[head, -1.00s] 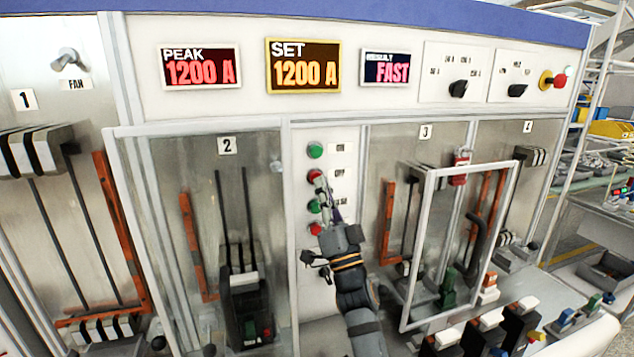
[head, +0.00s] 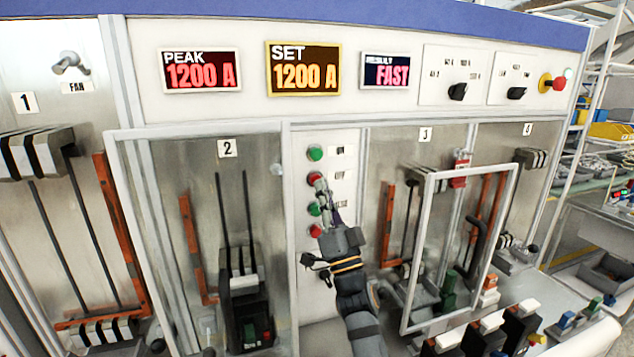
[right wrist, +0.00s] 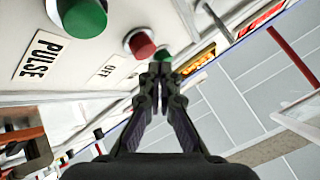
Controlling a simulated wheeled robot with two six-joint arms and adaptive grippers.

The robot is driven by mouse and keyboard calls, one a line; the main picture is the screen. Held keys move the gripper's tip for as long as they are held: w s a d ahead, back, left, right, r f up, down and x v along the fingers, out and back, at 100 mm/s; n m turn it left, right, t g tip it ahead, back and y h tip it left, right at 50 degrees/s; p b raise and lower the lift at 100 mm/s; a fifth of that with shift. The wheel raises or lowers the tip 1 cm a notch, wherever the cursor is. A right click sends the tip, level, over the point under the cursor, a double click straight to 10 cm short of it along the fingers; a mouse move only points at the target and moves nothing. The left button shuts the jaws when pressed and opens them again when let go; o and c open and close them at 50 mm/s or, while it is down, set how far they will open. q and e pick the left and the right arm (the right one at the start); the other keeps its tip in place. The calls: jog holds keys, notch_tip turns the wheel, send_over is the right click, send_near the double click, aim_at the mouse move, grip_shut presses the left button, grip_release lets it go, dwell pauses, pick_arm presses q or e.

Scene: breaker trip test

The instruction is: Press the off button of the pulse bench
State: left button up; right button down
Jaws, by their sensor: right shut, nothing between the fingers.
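The off button (head: 315,178) is the upper red one in a column of green and red buttons on the middle panel. In the right wrist view it is the red button (right wrist: 140,43) beside the OFF label (right wrist: 108,71). My right gripper (head: 321,188) is shut and empty, its fingertips right at the lower right of the off button. In the right wrist view the shut fingertips (right wrist: 162,68) lie close to the red button; I cannot tell whether they touch it. My left gripper is not in view.
A green button (head: 315,152) is above the off button; another green (head: 314,208) and a red one (head: 316,230) are below. The PULSE label (right wrist: 38,56) shows beside a large green button (right wrist: 82,16). An open framed door (head: 427,250) stands out at right.

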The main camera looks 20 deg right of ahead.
jog(key=shift+w, duration=0.1)
jog(key=shift+w, duration=0.35)
jog(key=shift+w, duration=0.45)
dwell(0.9)
jog(key=shift+s, duration=0.1)
jog(key=shift+s+p, duration=0.65)
jog(key=shift+s, duration=0.2)
